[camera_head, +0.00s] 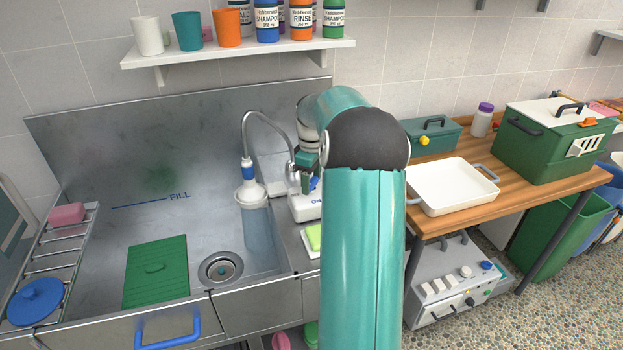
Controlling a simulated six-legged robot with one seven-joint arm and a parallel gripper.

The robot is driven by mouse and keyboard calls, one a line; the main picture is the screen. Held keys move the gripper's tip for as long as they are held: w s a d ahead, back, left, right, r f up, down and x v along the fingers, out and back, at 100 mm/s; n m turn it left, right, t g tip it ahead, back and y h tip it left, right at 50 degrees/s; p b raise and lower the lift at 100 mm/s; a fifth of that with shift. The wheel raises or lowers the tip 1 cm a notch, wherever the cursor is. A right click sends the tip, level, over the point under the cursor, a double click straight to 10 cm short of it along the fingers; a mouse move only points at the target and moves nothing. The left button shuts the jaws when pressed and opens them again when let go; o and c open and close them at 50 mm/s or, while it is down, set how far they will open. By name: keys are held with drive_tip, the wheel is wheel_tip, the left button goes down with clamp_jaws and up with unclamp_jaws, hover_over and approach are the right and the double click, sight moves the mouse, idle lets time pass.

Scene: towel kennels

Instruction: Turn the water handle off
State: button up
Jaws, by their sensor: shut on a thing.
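My gripper (308,184) points down beside the tap's base, right of the sink. It is shut on the water handle (314,184), of which only a small blue part shows; the jaws and my arm hide the rest. Below is a white control plate (305,208) with a partly covered label that seems to read "ON". The curved grey hose (262,116) leads to a blue-and-white spray head (248,172) over a white round piece. A pale blue stream of water (260,232) falls below it into the steel sink (205,235) near the drain (221,268).
A shelf (240,52) with cups and bottles hangs above. A green sponge (313,237) lies in front of the control plate. On the right, a wooden table (450,225) carries a white tray (452,208) and a green box (545,150). My arm blocks the middle of the view.

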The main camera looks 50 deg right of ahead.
sight(312, 181)
drive_tip(key=m, duration=0.4)
drive_tip(key=shift+m, duration=0.3)
drive_tip(key=m, duration=0.4)
drive_tip(key=shift+m, duration=0.4)
drive_tip(key=o, duration=1)
wheel_tip(312, 181, up, 14)
idle(0.4)
